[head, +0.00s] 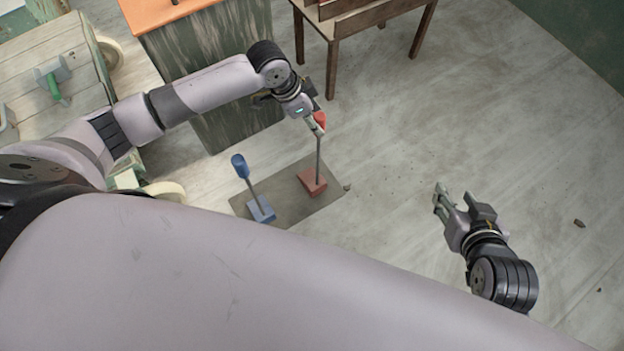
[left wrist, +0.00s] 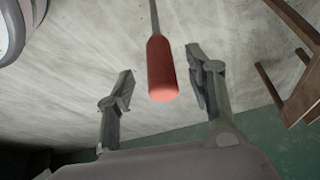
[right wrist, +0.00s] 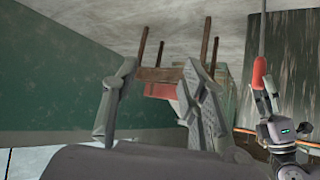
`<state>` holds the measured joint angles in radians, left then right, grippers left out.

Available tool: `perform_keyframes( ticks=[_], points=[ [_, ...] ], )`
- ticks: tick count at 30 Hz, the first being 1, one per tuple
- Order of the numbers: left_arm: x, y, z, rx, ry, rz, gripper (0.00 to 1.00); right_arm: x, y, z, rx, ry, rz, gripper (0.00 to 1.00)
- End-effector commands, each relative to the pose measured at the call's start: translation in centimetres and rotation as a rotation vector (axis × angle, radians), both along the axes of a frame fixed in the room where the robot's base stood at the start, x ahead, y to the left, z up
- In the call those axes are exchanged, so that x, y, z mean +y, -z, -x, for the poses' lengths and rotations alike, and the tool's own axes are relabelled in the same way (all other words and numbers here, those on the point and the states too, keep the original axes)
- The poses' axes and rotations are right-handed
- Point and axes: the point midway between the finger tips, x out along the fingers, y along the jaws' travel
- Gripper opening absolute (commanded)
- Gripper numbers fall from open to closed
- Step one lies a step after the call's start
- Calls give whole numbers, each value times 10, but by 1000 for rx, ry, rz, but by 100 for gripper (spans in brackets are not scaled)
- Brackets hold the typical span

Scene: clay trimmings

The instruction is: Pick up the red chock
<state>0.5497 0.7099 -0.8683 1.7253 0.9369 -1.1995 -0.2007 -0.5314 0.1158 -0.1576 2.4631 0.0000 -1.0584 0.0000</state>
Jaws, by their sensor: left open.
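The red chock (head: 312,181) is a red block on a grey mat, with a thin upright rod and a red grip (head: 320,119) on top. My left gripper (head: 314,125) is open at the red grip. In the left wrist view the red grip (left wrist: 162,68) lies between the two spread fingers, with gaps on both sides. The grip also shows in the right wrist view (right wrist: 262,74), by my left gripper. My right gripper (head: 455,198) is open and empty, off to the right above the floor.
A blue chock (head: 261,208) with a blue-topped rod stands left of the red one on the grey mat (head: 292,212). A worn cabinet with an orange top (head: 160,12) and a wooden table (head: 345,25) stand behind. A wooden cart (head: 30,90) is at left. Floor at right is mostly clear.

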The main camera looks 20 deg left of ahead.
Motion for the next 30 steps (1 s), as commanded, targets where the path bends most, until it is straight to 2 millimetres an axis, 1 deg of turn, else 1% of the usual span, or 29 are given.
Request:
perform_keyframes(
  ticks=[1, 3, 9, 12, 15, 19, 24, 30],
  points=[
    [-1, 7, 0, 1, 0, 1, 49, 3, -4, -8, -49, -4, -11, 40],
    [-2, 13, -1, 0, -1, 0, 49, 7, -14, -18, -122, -9, -28, 40],
    [-7, 29, -5, -1, 0, 1, 49, 19, -48, -42, -329, -24, -76, 40],
    [-9, 36, -6, -1, 0, -1, 49, 23, -63, -49, -412, -29, -97, 40],
    [-10, 40, -7, 0, 1, -2, 49, 25, -73, -53, -464, -32, -109, 40],
    [-11, 41, -8, -2, 0, -1, 49, 26, -79, -54, -489, -33, -115, 40],
    [-11, 41, -8, -1, 1, -1, 49, 26, -79, -54, -488, -33, -114, 40],
    [-11, 41, -8, -1, 1, -1, 36, 26, -79, -54, -487, -33, -114, 40]
  ],
)
